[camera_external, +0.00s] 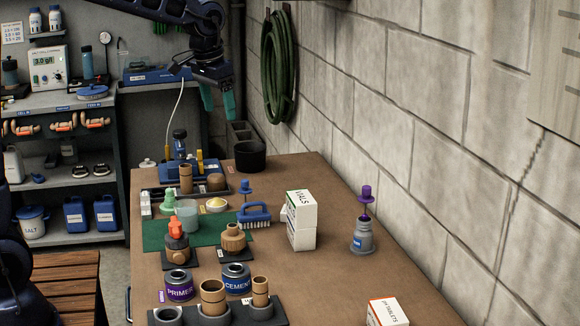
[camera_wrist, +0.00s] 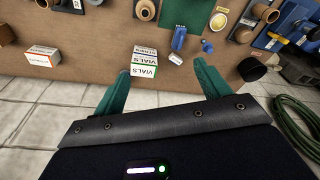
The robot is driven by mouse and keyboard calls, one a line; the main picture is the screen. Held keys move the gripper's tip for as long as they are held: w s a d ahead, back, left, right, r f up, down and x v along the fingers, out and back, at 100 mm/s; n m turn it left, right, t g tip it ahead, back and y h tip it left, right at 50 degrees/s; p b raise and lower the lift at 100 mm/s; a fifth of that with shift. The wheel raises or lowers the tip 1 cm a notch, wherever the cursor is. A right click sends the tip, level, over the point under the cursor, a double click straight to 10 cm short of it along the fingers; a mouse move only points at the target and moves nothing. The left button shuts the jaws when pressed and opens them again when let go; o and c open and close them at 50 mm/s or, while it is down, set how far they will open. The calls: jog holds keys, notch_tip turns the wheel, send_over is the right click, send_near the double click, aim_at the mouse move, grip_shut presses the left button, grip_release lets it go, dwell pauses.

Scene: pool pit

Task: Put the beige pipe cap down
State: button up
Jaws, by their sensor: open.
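A brown-beige rounded piece, which looks like the beige pipe cap (camera_external: 216,182), sits at the far part of the workbench, at the right end of a dark tray. It also shows in the wrist view (camera_wrist: 242,34), to the right of my fingers. My gripper (camera_external: 218,104) is up in the air above the far end of the bench. Its teal fingers are spread, with nothing between them. In the wrist view, my gripper (camera_wrist: 161,68) is open, clear of the cap and the other things on the bench.
A tan pipe piece (camera_external: 186,180) stands left of the cap, and a black pot (camera_external: 250,155) behind it. A bowl of yellow stuff (camera_external: 216,205), a blue brush (camera_external: 254,214) and stacked vial boxes (camera_external: 301,220) stand nearer.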

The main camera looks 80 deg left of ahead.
jog(key=s+d+r+m, duration=0.1)
jog(key=s+d+r, duration=0.2)
jog(key=s+d, duration=0.45)
jog(key=s+d+f+m+t, duration=0.1)
jog(key=s+d+f+m, duration=0.1)
jog(key=s+d, duration=0.7)
jog(key=s+d+f+m+t+h, duration=0.1)
jog(key=s+d+f+m, duration=0.1)
jog(key=s+d, duration=0.7)
jog(key=shift+s+d+f+t, duration=0.15)
jog(key=shift+s+f+t, duration=0.25)
jog(key=shift+s, duration=0.3)
